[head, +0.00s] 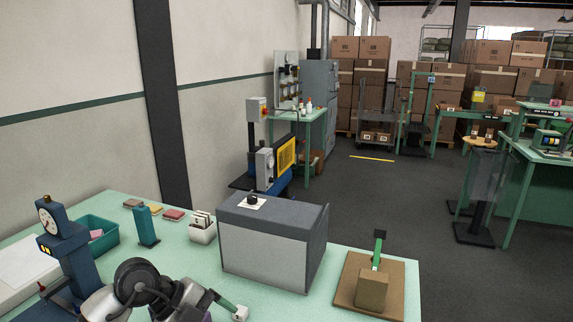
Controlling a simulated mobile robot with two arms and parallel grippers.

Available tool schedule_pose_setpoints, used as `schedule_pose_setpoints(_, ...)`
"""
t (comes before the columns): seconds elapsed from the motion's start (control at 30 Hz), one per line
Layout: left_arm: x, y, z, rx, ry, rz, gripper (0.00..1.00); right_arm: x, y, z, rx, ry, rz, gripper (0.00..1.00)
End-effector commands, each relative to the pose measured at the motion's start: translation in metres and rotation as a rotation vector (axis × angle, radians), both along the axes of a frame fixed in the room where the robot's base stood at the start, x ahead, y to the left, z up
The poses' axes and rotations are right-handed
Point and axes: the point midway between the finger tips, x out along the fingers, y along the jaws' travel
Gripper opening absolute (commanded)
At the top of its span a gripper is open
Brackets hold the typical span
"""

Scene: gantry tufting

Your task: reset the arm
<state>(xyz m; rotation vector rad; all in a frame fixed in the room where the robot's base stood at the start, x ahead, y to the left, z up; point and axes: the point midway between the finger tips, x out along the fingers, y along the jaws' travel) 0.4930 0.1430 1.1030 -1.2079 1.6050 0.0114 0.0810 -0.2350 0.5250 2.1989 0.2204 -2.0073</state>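Grey and black links of one of my arms show at the bottom left, in front of the green worktable (345,258). I cannot make out gripper fingers on them, and I see no second arm. On the table's right end, a brown board (345,290) carries a tan block (372,290) and an upright green lever with a dark top (378,248). I cannot tell which arm the task means.
A large grey box-shaped machine (265,250) stands mid-table. A blue dial gauge stand (62,240), teal bin (98,235), teal post (147,227) and white card holder (202,229) are to its left. Beyond are machines, benches and stacked cartons (490,85). Open floor (400,195) lies behind the table.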

Motion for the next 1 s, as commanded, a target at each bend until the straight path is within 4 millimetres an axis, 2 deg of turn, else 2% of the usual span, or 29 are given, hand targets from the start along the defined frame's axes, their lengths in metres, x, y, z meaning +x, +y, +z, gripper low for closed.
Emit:
schedule_pose_setpoints(0.03,-0.009,-0.025,0.005,-0.155,-0.04,-0.033,0.81,0.0,0.0,0.0,0.0,0.0,0.0,0.88)
schedule_pose_setpoints(0.1,-0.018,-0.051,0.021,-0.366,-0.105,-0.045,0.81,0.0,0.0,0.0,0.0,0.0,0.0,0.88)
schedule_pose_setpoints(0.23,-0.029,-0.077,0.056,-0.731,-0.218,0.032,0.81,0.0,0.0,0.0,0.0,0.0,0.0,0.88)
schedule_pose_setpoints(0.37,-0.029,-0.072,0.087,-1.035,-0.306,0.234,0.81,0.0,0.0,0.0,0.0,0.0,0.0,0.88)
schedule_pose_setpoints(0.43,-0.025,-0.06,0.096,-1.161,-0.339,0.388,0.81,0.0,0.0,0.0,0.0,0.0,0.0,0.88)
schedule_pose_setpoints(0.53,-0.019,-0.033,0.096,-1.28,-0.362,0.654,0.81,0.0,0.0,0.0,0.0,0.0,0.0,0.88)
schedule_pose_setpoints(0.67,-0.015,0.008,0.072,-1.316,-0.335,1.046,0.81,0.0,0.0,0.0,0.0,0.0,0.0,0.88)
schedule_pose_setpoints(0.77,-0.021,0.038,0.036,-1.247,-0.264,1.35,0.81,0.0,0.0,0.0,0.0,0.0,0.0,0.88)
schedule_pose_setpoints(0.87,-0.04,0.062,-0.009,-1.094,-0.146,1.628,0.81,0.0,0.0,0.0,0.0,0.0,0.0,0.88)
schedule_pose_setpoints(1.0,-0.086,0.078,-0.073,-0.792,0.077,1.908,0.81,0.0,0.0,0.0,0.0,0.0,0.0,0.88)
